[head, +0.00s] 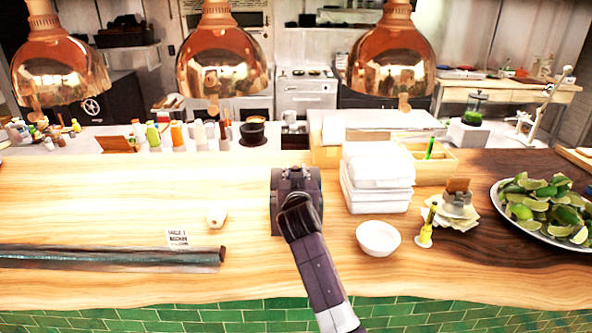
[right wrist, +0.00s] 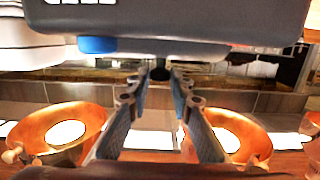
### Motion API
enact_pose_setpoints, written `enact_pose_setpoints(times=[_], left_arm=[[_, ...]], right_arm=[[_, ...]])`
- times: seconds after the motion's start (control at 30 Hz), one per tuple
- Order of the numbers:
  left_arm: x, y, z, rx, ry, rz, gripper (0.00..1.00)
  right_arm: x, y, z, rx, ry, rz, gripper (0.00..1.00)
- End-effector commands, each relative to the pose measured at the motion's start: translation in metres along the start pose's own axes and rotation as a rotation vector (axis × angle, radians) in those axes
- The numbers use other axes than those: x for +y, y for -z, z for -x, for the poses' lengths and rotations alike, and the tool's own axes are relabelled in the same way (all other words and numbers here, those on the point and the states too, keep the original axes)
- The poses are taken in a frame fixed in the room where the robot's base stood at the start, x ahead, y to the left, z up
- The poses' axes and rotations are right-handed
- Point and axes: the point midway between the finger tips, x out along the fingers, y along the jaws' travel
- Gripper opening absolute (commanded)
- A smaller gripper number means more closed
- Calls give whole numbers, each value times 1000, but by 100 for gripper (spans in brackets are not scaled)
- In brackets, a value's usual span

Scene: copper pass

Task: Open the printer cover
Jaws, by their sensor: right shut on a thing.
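The printer (head: 281,218) is a small dark grey box on the wooden counter near the middle of the head view. My right gripper (head: 297,200) reaches over its front and top and hides much of it, so how far the cover stands open cannot be told there. In the right wrist view, which looks upside down, the printer's dark body (right wrist: 200,22) with a blue button (right wrist: 97,44) fills the top. The fingers of my right gripper (right wrist: 160,80) are shut on a small dark part at the printer's edge, apparently its cover. My left gripper is not in view.
A wrapped roll (head: 110,257) lies at left. A lime platter (head: 548,236) is at right. Copper lamps (head: 220,60) hang above. Left of the printer is mostly clear.

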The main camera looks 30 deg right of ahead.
Motion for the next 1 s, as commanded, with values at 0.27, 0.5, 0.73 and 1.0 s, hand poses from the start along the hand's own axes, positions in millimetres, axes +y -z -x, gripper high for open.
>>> enact_pose_setpoints(times=[0.27, 0.5, 0.73, 1.0], left_arm=[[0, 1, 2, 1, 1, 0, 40], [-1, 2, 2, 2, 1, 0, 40], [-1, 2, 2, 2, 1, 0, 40], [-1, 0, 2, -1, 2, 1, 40]], right_arm=[[0, 22, -8, 26, 2, 0, 0], [0, 22, -8, 27, 2, 0, 26], [0, 20, -8, 22, 1, 0, 35], [0, 18, -1, 19, 2, 0, 35]])
